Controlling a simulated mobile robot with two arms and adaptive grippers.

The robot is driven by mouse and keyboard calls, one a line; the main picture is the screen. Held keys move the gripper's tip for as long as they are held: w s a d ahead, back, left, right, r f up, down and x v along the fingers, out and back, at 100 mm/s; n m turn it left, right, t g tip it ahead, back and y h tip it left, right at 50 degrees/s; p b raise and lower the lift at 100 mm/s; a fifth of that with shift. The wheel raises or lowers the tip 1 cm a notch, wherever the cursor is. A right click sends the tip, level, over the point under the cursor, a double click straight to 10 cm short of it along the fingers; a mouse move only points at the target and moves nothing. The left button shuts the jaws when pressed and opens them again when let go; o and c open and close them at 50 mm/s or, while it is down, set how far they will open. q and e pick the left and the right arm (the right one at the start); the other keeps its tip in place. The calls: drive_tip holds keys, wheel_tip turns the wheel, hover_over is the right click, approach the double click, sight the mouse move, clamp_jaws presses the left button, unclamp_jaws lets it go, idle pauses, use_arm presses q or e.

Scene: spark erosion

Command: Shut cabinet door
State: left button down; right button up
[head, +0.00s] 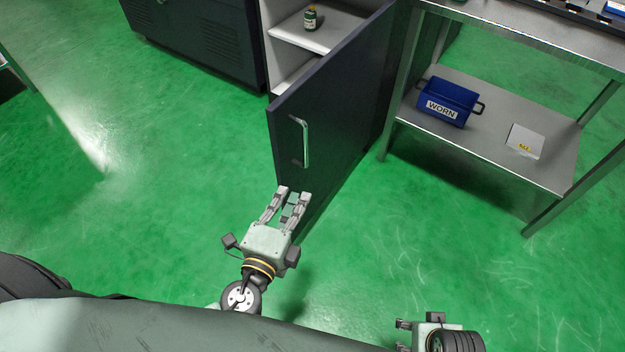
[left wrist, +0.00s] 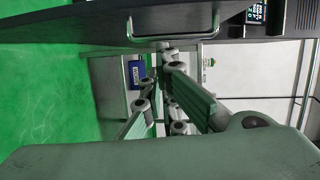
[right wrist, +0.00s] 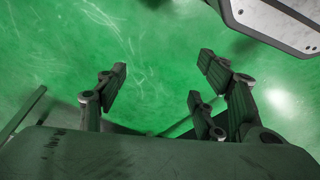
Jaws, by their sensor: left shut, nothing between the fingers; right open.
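The dark cabinet door (head: 345,115) stands wide open, swung out from the cabinet (head: 280,55) into the room. Its silver bar handle (head: 302,142) is near the free edge. The cabinet's pale inside shows, with a small green bottle (head: 310,18) on a shelf. My left gripper (head: 294,190) is shut and empty, near the door's lower free corner and below the handle in the head view; I cannot tell whether it touches the door. The door also spans the top of the left wrist view (left wrist: 90,27). My right gripper (head: 402,335) is open and empty, away from the door (right wrist: 160,85).
A dark vented unit (head: 195,35) stands left of the opening. Green floor left of the door is clear.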

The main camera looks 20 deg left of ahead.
use_arm(q)
wheel_tip(320, 180, up, 3)
drive_tip(key=d+t, duration=0.1)
drive_tip(key=p, duration=0.2)
approach(305, 142)
drive_tip(key=w+d, duration=0.3)
drive_tip(key=w, duration=0.2)
drive_tip(key=a, duration=0.1)
drive_tip(key=w+a, duration=0.1)
drive_tip(key=shift+w+a+f+m, duration=0.1)
drive_tip(key=shift+a+f+m, duration=0.05)
drive_tip(key=shift+a+m, duration=0.2)
drive_tip(key=shift+w+a, duration=0.15)
drive_tip(key=shift+a, duration=0.25)
use_arm(e)
wheel_tip(305, 142, down, 8)
drive_tip(key=s, duration=0.2)
drive_tip(key=shift+s+d+r, duration=0.2)
drive_tip(key=shift+s+d, duration=0.2)
drive_tip(key=shift+d, duration=0.05)
use_arm(q)
drive_tip(key=shift+a+f, duration=0.1)
drive_tip(key=shift+a, duration=0.05)
use_arm(e)
drive_tip(key=shift+f+g, duration=0.1)
drive_tip(key=shift+g, duration=0.2)
